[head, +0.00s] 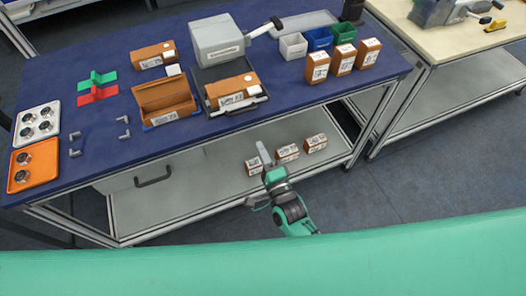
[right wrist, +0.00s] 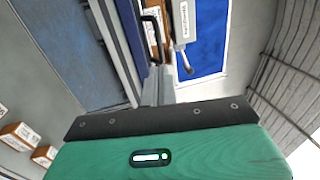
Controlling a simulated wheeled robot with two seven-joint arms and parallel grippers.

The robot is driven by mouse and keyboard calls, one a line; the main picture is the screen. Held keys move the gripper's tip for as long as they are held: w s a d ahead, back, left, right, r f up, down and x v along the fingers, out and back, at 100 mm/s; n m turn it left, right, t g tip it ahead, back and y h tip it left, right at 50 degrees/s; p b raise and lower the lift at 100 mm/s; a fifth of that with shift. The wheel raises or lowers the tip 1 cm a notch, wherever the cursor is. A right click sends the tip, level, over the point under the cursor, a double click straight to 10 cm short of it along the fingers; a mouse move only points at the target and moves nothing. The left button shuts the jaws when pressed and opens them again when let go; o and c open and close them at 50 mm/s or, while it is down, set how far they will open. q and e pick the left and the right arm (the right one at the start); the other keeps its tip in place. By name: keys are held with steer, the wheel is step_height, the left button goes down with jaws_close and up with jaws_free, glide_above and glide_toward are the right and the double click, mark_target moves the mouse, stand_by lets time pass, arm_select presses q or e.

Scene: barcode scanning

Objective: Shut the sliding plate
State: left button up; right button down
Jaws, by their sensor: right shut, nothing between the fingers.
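The sliding plate (head: 208,75) is a dark tray with a handle (head: 240,107) at its front. It sticks out towards the table's front edge from the grey machine (head: 217,40), and a brown labelled box (head: 231,91) lies on it. In the right wrist view, a black handle (right wrist: 152,22) shows near the top, beside the brown box and grey machine (right wrist: 182,20). My right gripper (head: 263,151) is shut and empty, in front of the table, below and slightly right of the plate's handle, apart from it. My left gripper is not in view.
An open brown box (head: 165,98) stands left of the plate. Brown cartons (head: 342,60) and small bins (head: 293,46) stand to the right. More cartons (head: 288,153) sit on the lower shelf near my right gripper. A drawer handle (head: 154,178) juts out under the table.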

mark_target(248, 121)
steer(key=p+x, duration=0.2)
steer(key=x, duration=0.8)
steer(key=shift+w+p, duration=0.15)
steer(key=shift+p, duration=0.2)
steer(key=w+b, duration=0.1)
steer(key=w+a+b, duration=0.1)
steer(key=w, duration=0.1)
steer(key=shift+w+a+f, duration=0.1)
steer(key=shift+w+f, duration=0.05)
steer(key=shift+w, duration=0.15)
steer(key=shift+w+a, duration=0.1)
steer(key=shift+w, duration=0.2)
steer(key=shift+s, duration=0.1)
